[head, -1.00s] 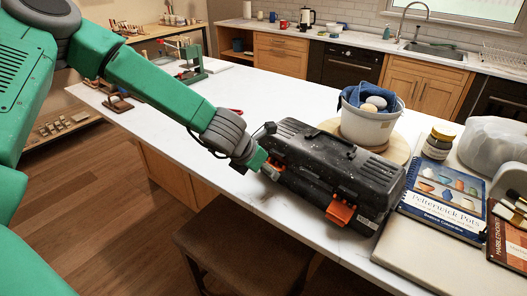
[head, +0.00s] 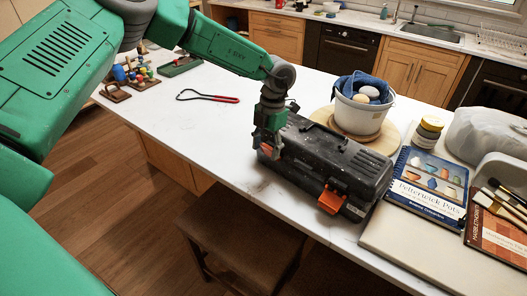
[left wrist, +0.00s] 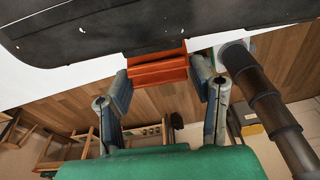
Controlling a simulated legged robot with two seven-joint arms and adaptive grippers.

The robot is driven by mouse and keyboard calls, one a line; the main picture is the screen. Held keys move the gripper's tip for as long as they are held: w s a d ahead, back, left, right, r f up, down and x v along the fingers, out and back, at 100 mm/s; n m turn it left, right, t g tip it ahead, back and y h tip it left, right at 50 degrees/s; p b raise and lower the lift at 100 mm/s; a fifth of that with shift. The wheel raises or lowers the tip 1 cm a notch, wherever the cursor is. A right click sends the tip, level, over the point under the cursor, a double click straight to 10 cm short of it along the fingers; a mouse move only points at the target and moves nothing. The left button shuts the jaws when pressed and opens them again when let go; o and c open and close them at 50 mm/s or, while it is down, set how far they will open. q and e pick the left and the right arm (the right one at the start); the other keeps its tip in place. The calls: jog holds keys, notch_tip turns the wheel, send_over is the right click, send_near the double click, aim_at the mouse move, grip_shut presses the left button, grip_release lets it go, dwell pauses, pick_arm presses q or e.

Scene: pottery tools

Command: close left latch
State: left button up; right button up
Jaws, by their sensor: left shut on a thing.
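The black toolbox (head: 335,158) stands closed-lidded on the white counter, its front facing the counter's near edge. Its left orange latch (left wrist: 158,66) shows in the left wrist view and partly in the head view (head: 266,150). My left gripper (left wrist: 162,88) has one finger on each side of this latch and is shut on it. In the head view my left gripper (head: 268,143) stands at the toolbox's left front end and hides part of it. The right orange latch (head: 332,200) sticks out from the toolbox's front. My right gripper is not in view.
A white bucket with a blue cloth (head: 362,108) stands behind the toolbox on a round board. A blue book (head: 428,187), a jar (head: 428,131) and brushes lie to the right. A stool (head: 240,240) is below the front edge. Counter space left of the toolbox is mostly clear.

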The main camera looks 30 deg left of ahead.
pick_arm(q)
jog(key=shift+w+d+f+g, duration=0.1)
jog(key=shift+w+d+g, duration=0.15)
jog(key=shift+g, duration=0.65)
jog(key=shift+w+g+y+b, duration=0.4)
jog(key=shift+w+g+b, duration=0.1)
jog(key=shift+g+b, duration=0.65)
jog(key=shift+r, duration=0.2)
jog(key=o, duration=1.2)
jog(key=shift+w, duration=0.2)
jog(key=shift+r, duration=0.1)
jog(key=shift+r, duration=0.35)
notch_tip(320, 180, up, 9)
jog(key=shift+w, duration=0.1)
